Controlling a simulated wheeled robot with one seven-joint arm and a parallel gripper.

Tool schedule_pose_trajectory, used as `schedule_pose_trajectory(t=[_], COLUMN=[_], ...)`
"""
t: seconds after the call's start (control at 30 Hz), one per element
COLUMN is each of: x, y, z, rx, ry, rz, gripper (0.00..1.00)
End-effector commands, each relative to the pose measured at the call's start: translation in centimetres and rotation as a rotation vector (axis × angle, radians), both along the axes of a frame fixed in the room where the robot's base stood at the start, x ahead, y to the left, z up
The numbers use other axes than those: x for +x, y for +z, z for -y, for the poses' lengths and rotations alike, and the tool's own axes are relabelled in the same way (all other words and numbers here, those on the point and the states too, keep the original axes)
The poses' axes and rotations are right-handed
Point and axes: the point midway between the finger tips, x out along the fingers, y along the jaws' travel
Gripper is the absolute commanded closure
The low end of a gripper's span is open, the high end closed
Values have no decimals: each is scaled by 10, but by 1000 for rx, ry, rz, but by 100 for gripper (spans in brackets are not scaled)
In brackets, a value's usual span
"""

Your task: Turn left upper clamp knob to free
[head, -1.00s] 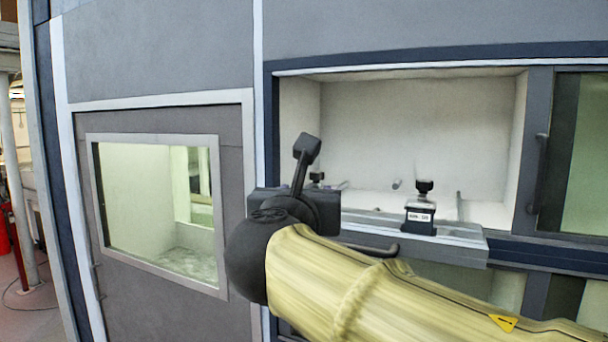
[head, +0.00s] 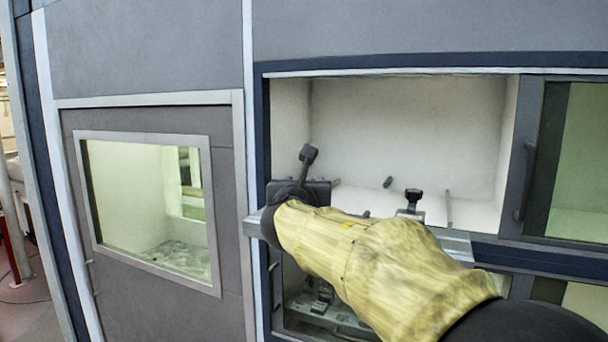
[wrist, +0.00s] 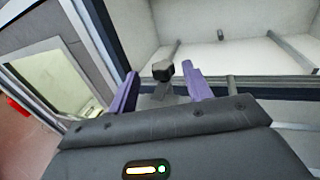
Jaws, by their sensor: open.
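In the wrist view, a black faceted clamp knob (wrist: 162,70) on a grey mount stands between the two purple fingers of my gripper (wrist: 160,76). The fingers are apart, one on each side of it, with gaps visible; I see no grip on it.
The ledge (head: 458,246) runs along the front of an open white recess (head: 405,130). A dark-framed panel with a vertical handle (head: 526,180) is at right. A grey door with a window (head: 150,205) is at left. A lower opening (head: 325,300) shows hardware inside.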

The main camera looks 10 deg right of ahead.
Motion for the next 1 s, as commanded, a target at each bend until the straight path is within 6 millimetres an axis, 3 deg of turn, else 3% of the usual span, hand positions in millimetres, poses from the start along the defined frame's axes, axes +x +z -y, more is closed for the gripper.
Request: schedule_pose_trajectory(t=[0.2, 0.47, 0.7, 1.0], x=[19, 19, 19, 19], y=[0, -1, 0, -1], z=[6, 2, 4, 7], rx=[0, 1, 1, 2], ry=[0, 8, 3, 10], rz=[-1, 0, 0, 2], gripper=[50, 50, 95, 95])
